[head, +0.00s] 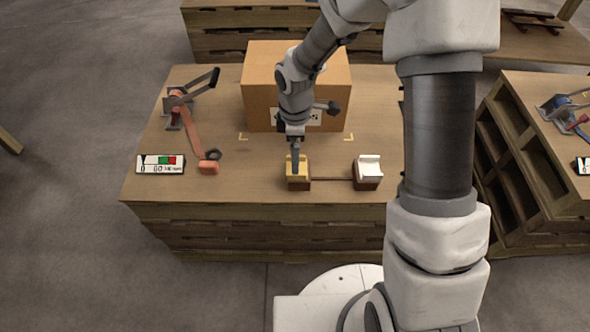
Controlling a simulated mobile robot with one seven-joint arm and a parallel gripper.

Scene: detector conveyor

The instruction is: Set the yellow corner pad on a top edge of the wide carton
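The wide carton (258,98) is a brown box standing upright at the back of the wooden table, with a white label low on its front, partly hidden by my arm. The yellow corner pad (300,173) sits on a small brown block near the table's front. My gripper (295,156) points down at the pad's upper back part. Its fingers overlap the pad in this view. I cannot tell whether they touch it or how far apart they are.
A white pad (369,168) sits on a second brown block (367,184) to the right. A strapping tool (180,108) with an orange strap (193,135) lies at the left, behind a small sign (160,164). Yellow corner marks frame the carton's front. A wooden shelf unit (520,150) stands at right.

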